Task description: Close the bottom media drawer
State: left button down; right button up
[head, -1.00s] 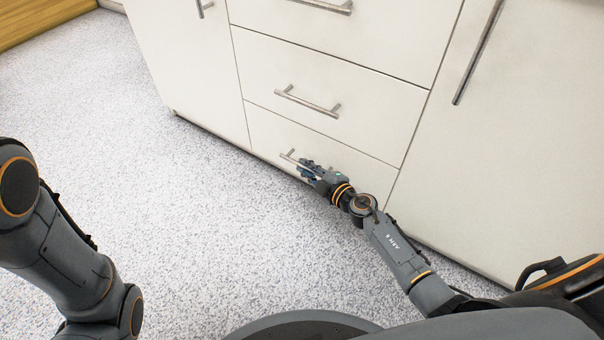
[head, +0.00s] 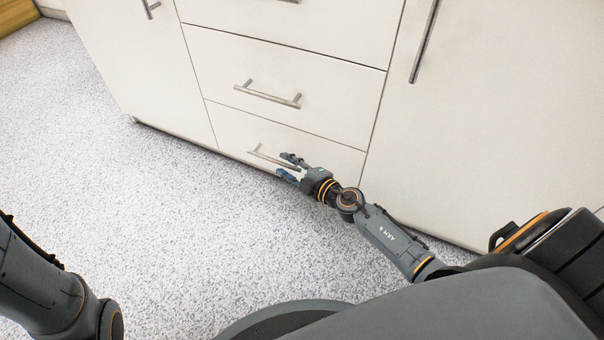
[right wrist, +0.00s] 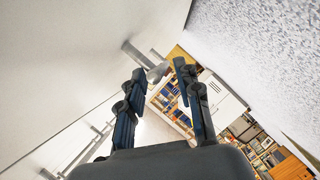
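The bottom drawer (head: 232,130) is the lowest of a stack of white drawer fronts. Its front looks flush with the cabinet, with no clear gap along its edges. Its bar handle (head: 262,156) is partly behind my right gripper (head: 284,167). That gripper is low in front of the drawer, with its fingers spread and nothing seen held. In the right wrist view the gripper (right wrist: 160,82) has its two fingers apart, and a metal handle (right wrist: 135,52) shows just beyond the fingertips. Whether a finger touches the handle is unclear. My left arm enters at lower left; its gripper is out of view.
The middle drawer (head: 300,75) above looks shut. A cabinet door (head: 480,120) with a long handle is at right, and another door (head: 140,80) at left. Speckled floor (head: 120,200) is clear in front. The right wrist view shows a bookshelf (right wrist: 180,118) far off.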

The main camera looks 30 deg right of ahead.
jog(key=v, duration=0.7)
jog(key=shift+s, duration=0.25)
jog(key=shift+r, duration=0.1)
